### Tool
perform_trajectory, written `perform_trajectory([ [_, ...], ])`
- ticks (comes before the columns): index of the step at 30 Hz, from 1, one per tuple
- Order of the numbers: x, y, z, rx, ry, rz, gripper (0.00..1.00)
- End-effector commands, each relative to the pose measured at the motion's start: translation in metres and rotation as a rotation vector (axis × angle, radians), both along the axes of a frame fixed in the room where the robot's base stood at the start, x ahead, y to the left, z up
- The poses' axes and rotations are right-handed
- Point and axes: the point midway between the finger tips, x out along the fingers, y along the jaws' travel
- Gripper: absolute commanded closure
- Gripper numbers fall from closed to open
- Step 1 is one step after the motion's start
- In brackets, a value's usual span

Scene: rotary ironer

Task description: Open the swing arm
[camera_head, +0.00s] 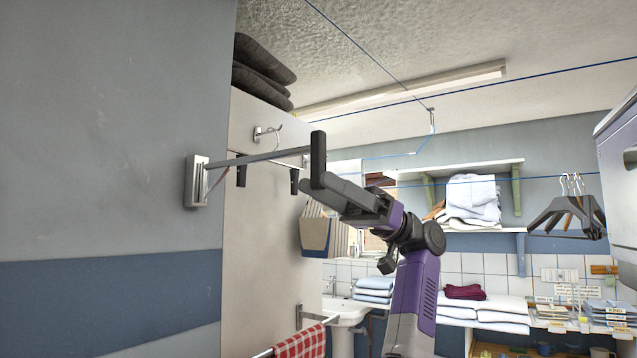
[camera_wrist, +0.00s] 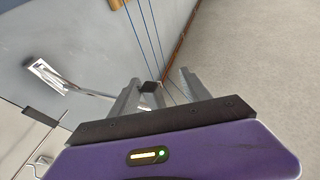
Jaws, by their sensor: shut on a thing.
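The swing arm (camera_head: 262,157) is a thin grey bar on a pale bracket (camera_head: 196,181) fixed to the grey wall at left. It stands out from the wall, roughly level, and ends in an upright black handle (camera_head: 318,152). My gripper (camera_head: 316,188) is shut on the lower part of this handle, coming from the lower right. In the wrist view, the handle's dark end (camera_wrist: 150,87) shows between the two fingers, with the bracket (camera_wrist: 46,76) to the left. The fingers hide part of the handle.
A tall pale cabinet (camera_head: 268,215) with dark folded items on top (camera_head: 262,72) stands behind the bar. Blue lines (camera_head: 470,95) cross overhead. A red checked cloth (camera_head: 300,343) hangs on a rail below. Dark hangers (camera_head: 567,212) hang at right. A washbasin (camera_head: 345,310) stands behind.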

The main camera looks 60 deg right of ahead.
Motion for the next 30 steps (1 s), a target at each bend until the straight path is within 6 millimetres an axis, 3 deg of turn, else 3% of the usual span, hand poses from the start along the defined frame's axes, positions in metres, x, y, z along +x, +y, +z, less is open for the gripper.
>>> perform_trajectory([
  [30,-0.001,-0.055,-0.023,0.0,0.002,0.0,0.56],
])
